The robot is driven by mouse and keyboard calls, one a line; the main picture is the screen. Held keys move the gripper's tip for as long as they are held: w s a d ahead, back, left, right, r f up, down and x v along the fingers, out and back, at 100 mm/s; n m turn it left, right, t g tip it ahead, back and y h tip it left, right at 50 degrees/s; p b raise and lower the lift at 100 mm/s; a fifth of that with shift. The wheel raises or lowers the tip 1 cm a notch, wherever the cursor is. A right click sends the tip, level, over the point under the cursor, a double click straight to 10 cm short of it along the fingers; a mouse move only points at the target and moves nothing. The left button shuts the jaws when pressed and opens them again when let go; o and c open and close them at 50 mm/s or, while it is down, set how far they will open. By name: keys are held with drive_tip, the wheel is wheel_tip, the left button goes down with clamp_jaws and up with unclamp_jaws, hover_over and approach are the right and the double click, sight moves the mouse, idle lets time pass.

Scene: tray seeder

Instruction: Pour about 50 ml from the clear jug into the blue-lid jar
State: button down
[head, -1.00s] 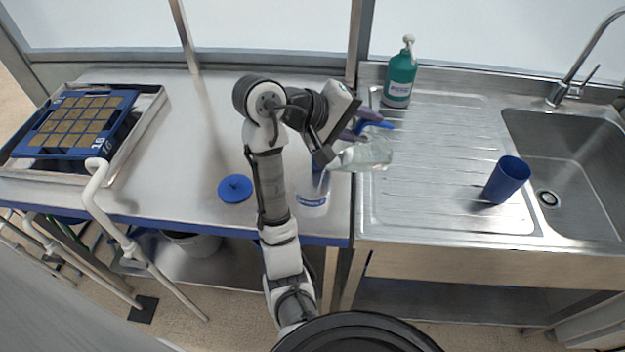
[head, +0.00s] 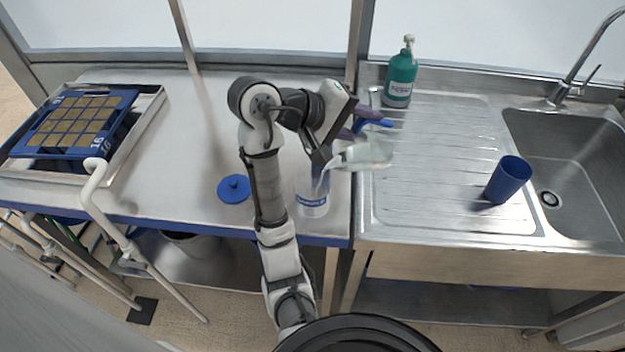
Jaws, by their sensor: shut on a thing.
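My gripper (head: 352,128) is shut on the blue handle of the clear jug (head: 368,155). The jug is tipped steeply on its side, its mouth end toward the left, above the blue-lid jar (head: 313,204). The jar stands upright and open near the front right corner of the left table, and a blue label shows on it. A pale streak runs from the jug's mouth down into the jar. The level inside the jar is too small to tell. The jar's blue lid (head: 235,188) lies on the table to the left of the jar.
A blue tray of brown cells (head: 57,152) sits in a metal frame at the far left. A green pump bottle (head: 400,78) stands at the back of the drainboard. A blue cup (head: 507,180) stands beside the sink (head: 575,150). The middle of the table is clear.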

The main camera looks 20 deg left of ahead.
sight(378, 135)
drive_tip(key=shift+s+a+r+b, duration=0.1)
drive_tip(key=shift+s+a+b, duration=0.05)
drive_tip(key=shift+b, duration=0.25)
idle(0.6)
drive_tip(key=shift+r, duration=0.15)
drive_tip(key=w+d+g+y+p, duration=0.1)
drive_tip(key=p, duration=0.4)
drive_tip(key=shift+w+d+f+g+y, duration=0.15)
drive_tip(key=shift+d+f+y, duration=0.1)
drive_tip(key=shift+f, duration=0.25)
drive_tip(key=shift+w+d+f+g+y, duration=0.15)
drive_tip(key=shift+f+y, duration=0.1)
drive_tip(key=shift+f, duration=0.2)
drive_tip(key=shift+w+f, duration=0.1)
drive_tip(key=shift+f, duration=0.2)
drive_tip(key=shift+w+d+f+g+y, duration=0.4)
drive_tip(key=shift+d+f+g+y, duration=0.15)
drive_tip(key=shift+f+g+y, duration=0.2)
drive_tip(key=shift+r, duration=0.1)
idle(0.3)
